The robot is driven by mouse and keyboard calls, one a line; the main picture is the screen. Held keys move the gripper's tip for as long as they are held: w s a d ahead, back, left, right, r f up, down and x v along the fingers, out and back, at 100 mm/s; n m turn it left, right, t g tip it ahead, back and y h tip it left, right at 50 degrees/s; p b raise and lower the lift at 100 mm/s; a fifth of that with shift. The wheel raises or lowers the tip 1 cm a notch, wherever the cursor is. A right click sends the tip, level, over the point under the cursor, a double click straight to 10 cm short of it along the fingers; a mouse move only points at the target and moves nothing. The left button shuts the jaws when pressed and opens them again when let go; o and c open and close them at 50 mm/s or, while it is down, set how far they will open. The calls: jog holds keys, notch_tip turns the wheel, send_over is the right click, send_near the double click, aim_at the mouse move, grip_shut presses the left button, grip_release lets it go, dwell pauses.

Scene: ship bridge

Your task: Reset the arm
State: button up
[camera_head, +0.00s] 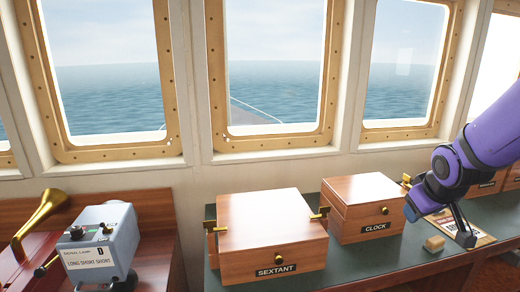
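My purple arm (495,125) reaches in from the right edge. It bends at a dark joint, and its end hangs low over the green counter. Only one dark finger shows clearly, so I cannot tell how far apart the fingers are. I see nothing clearly held.
The green counter (350,262) carries a wooden SEXTANT box (270,228) and a CLOCK box (362,205), both closed. A paper or plaque (482,228) lies behind the gripper. A grey signal lamp box (100,240) and brass horn (40,215) stand left. Windows line the back.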

jog(key=s+a+r+m+y, duration=0.1)
jog(key=s+a+r, duration=0.2)
jog(key=s+r, duration=0.3)
jog(key=s+a+r+m, duration=0.1)
jog(key=s+a+r, duration=0.2)
jog(key=s+r, duration=0.4)
jog(key=s, duration=0.6)
jog(key=shift+a+m+g+y, duration=0.15)
jog(key=shift+m+g+y, duration=0.15)
jog(key=shift+g+y, duration=0.1)
